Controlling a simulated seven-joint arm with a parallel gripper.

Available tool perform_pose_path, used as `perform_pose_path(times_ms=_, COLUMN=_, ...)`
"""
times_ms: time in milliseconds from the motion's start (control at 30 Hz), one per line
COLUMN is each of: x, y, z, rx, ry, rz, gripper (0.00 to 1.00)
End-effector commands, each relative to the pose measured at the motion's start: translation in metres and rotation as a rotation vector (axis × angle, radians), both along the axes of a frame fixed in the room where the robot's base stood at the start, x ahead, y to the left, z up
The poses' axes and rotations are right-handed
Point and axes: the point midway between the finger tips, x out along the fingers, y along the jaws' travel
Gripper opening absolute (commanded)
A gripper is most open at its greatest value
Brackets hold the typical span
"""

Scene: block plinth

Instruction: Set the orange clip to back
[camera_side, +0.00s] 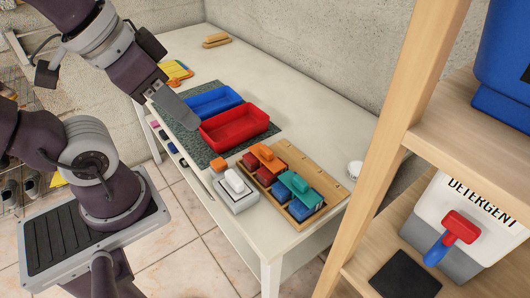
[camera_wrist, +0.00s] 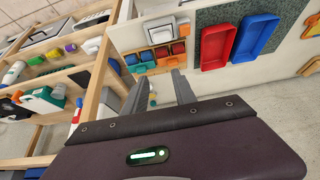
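The orange clip (camera_side: 266,157) sits across red blocks (camera_side: 264,174) at the far-left part of a wooden tray (camera_side: 331,184). It also seems to show as a small orange patch in the wrist view (camera_wrist: 178,48). A teal clip (camera_side: 294,183) sits across blue blocks (camera_side: 301,209) beside it in the same tray. My gripper (camera_side: 183,112) hangs in the air to the left of the trays, away from the clip. In the wrist view my two fingers (camera_wrist: 160,90) stand apart with nothing between them.
A white block with a raised handle (camera_side: 235,189) and a small orange block (camera_side: 218,164) stand left of the wooden tray. A red bin (camera_side: 235,126) and a blue bin (camera_side: 211,101) lie on a grey mat. A wooden shelf (camera_side: 404,125) rises at the right.

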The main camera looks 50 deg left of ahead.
Motion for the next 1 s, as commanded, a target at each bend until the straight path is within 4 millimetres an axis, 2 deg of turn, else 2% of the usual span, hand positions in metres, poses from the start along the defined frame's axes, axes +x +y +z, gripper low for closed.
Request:
perform_pose_path(times_ms=33, x=0.000, y=0.000, z=-0.001, rx=0.013, ry=0.005, rz=-0.017, gripper=0.21)
perform_pose_path(times_ms=133, x=0.001, y=0.004, z=-0.010, rx=0.129, ry=0.048, rz=-0.186, gripper=0.01)
perform_pose_path(times_ms=233, x=0.003, y=0.011, z=-0.027, rx=0.371, ry=0.141, rz=-0.575, gripper=0.00)
perform_pose_path(times_ms=367, x=0.010, y=0.022, z=-0.049, rx=0.727, ry=0.295, rz=-1.252, gripper=0.00)
perform_pose_path(times_ms=400, x=0.013, y=0.025, z=-0.055, rx=0.826, ry=0.343, rz=-1.468, gripper=0.00)
perform_pose_path(times_ms=467, x=0.019, y=0.027, z=-0.064, rx=0.964, ry=0.413, rz=-1.802, gripper=0.00)
perform_pose_path(times_ms=633, x=0.039, y=0.025, z=-0.087, rx=1.285, ry=0.615, rz=-2.792, gripper=0.00)
perform_pose_path(times_ms=667, x=0.043, y=0.023, z=-0.091, rx=-1.186, ry=-0.581, rz=2.657, gripper=0.00)
perform_pose_path(times_ms=700, x=0.048, y=0.020, z=-0.096, rx=-1.052, ry=-0.534, rz=2.459, gripper=0.00)
perform_pose_path(times_ms=800, x=0.059, y=0.009, z=-0.109, rx=-0.764, ry=-0.434, rz=2.008, gripper=0.00)
perform_pose_path(times_ms=900, x=0.066, y=-0.002, z=-0.120, rx=-0.556, ry=-0.359, rz=1.657, gripper=0.00)
perform_pose_path(times_ms=1000, x=0.070, y=-0.009, z=-0.127, rx=-0.433, ry=-0.315, rz=1.435, gripper=0.00)
